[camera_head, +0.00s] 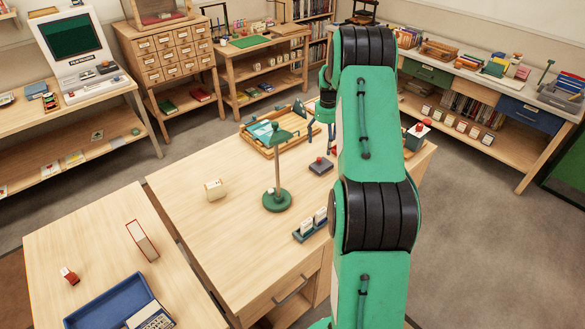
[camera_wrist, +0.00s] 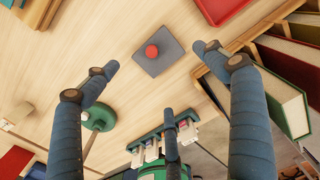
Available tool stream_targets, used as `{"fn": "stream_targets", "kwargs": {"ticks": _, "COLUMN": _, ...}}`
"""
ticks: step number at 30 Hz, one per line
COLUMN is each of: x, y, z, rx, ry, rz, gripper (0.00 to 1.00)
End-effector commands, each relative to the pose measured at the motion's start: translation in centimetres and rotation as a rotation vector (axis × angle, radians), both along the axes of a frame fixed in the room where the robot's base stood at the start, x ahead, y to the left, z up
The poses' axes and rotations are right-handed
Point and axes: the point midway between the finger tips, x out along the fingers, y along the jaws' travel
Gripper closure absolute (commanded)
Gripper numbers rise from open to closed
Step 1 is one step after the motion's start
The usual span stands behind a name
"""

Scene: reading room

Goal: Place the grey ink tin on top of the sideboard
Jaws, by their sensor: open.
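A flat dark grey square tin with a red knob, which looks like the grey ink tin (camera_head: 320,166), lies on the middle desk. In the wrist view the tin (camera_wrist: 146,62) lies flat between and beyond my fingertips. My gripper (camera_wrist: 157,58) is open and empty above the desk, its blue fingers spread wide and apart from the tin. In the head view my arm partly hides the gripper. The long unit at the back right, with a green and a blue drawer, seems to be the sideboard (camera_head: 448,78); its top holds several objects.
A green lamp-like stand (camera_head: 277,200) and a rack of stamps (camera_head: 311,226) stand near the tin. A wooden tray (camera_head: 262,150) lies behind it. Books (camera_wrist: 284,100) stand close to my right finger.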

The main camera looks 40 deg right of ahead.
Motion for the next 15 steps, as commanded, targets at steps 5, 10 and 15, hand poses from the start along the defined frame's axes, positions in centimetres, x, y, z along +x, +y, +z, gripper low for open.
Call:
{"fn": "stream_targets", "kwargs": {"ticks": 5, "x": 0.3, "y": 1.0, "z": 1.3, "rx": -0.006, "ry": -0.006, "rz": 0.043, "gripper": 0.15}}
{"fn": "stream_targets", "kwargs": {"ticks": 10, "x": 0.9, "y": 3.8, "z": 4.5, "rx": -0.021, "ry": -0.021, "rz": 0.167, "gripper": 0.15}}
{"fn": "stream_targets", "kwargs": {"ticks": 15, "x": 1.5, "y": 8.4, "z": 9.4, "rx": -0.046, "ry": -0.043, "rz": 0.37, "gripper": 0.15}}
